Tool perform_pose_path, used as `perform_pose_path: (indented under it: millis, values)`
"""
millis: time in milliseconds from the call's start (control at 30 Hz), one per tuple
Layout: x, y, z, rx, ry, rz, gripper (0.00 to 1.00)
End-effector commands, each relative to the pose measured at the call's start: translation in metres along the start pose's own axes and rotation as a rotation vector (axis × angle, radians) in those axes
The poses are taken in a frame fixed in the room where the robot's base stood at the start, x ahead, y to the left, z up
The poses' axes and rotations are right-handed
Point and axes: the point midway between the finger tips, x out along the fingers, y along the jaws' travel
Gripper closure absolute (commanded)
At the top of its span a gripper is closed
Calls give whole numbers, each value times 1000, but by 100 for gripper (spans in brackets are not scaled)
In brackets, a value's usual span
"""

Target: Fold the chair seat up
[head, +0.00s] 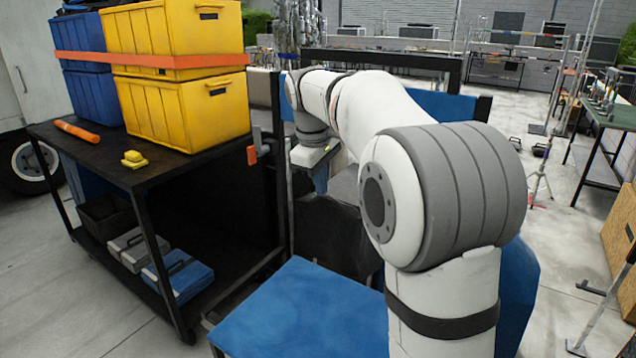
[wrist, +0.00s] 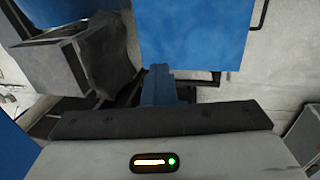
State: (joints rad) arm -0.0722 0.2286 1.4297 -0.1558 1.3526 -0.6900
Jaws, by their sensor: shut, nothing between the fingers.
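A flat blue panel (head: 300,312), which looks like the chair seat, lies roughly level at the bottom of the head view. My arm hides its right side. A blue upright part (head: 522,285) shows to the right behind my arm. My gripper (head: 320,178) points down beyond the seat panel, beside the dark cart. In the wrist view my gripper (wrist: 158,75) is shut and empty, its fingers together. A broad blue panel (wrist: 190,35) lies past the fingertips there. I cannot tell which blue panel this is, or whether the fingers touch it.
A black cart (head: 160,172) at left carries yellow crates (head: 185,110) and blue crates (head: 95,95) under an orange strap. A blue case (head: 178,277) lies on its lower shelf. A grey boxy part (wrist: 60,75) is left of the fingers.

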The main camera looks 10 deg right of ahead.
Motion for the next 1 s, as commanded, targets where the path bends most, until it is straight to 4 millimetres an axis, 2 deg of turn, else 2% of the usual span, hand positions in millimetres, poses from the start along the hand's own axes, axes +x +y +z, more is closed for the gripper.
perform_pose_path:
  millis: [767,1000]
  values:
    - [0,0,0,1,0,0,100]
    - [0,1,1,1,0,0,82]
